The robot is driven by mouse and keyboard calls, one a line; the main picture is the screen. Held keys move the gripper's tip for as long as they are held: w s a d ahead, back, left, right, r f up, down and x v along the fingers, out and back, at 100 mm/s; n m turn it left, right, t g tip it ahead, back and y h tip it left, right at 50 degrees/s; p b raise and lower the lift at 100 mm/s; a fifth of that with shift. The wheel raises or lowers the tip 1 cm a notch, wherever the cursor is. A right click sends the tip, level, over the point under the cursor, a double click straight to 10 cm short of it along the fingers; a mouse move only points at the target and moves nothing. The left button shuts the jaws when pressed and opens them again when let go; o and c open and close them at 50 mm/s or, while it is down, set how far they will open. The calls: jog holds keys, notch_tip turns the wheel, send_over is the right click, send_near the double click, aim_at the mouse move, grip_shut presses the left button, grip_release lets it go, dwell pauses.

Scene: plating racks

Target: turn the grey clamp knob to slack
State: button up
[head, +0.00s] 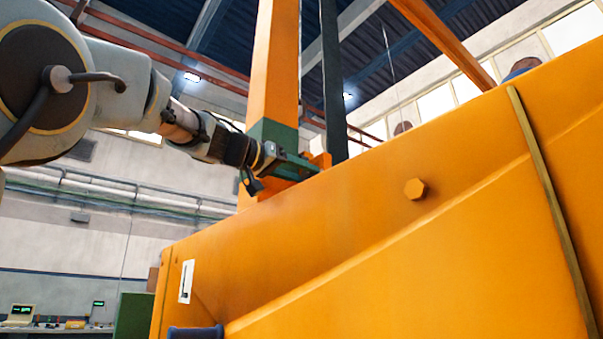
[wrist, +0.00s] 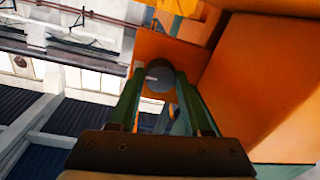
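The grey clamp knob (wrist: 159,77) is a round dark-grey cap with a small white mark on its left side. In the wrist view it sits in front of an orange plate (wrist: 148,46). My gripper (wrist: 162,72) has its two green fingers apart, one on each side of the knob, with hardly any gap visible. I see no clear grip on it. In the head view my gripper (head: 307,170) reaches from the left to the foot of the orange post, close to a small orange bracket (head: 322,160). The knob cannot be made out there.
The orange post (head: 276,60) rises behind my gripper. In the wrist view an orange block (wrist: 255,75) stands close on the right.

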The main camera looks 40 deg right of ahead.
grip_shut()
jog(key=shift+w+n, duration=0.1)
jog(key=shift+n, duration=0.3)
jog(key=n, duration=0.3)
jog(key=shift+r+n, duration=0.1)
jog(key=shift+n, duration=0.3)
jog(key=n+p, duration=0.1)
jog(key=n, duration=0.3)
jog(key=shift+r+y, duration=0.1)
jog(key=shift+y, duration=0.2)
jog(key=n+p, duration=0.1)
jog(key=n, duration=0.4)
jog(key=shift+g+p, duration=0.3)
jog(key=shift+p, duration=0.1)
jog(key=shift+n+p, duration=0.45)
jog(key=shift+n, duration=1.25)
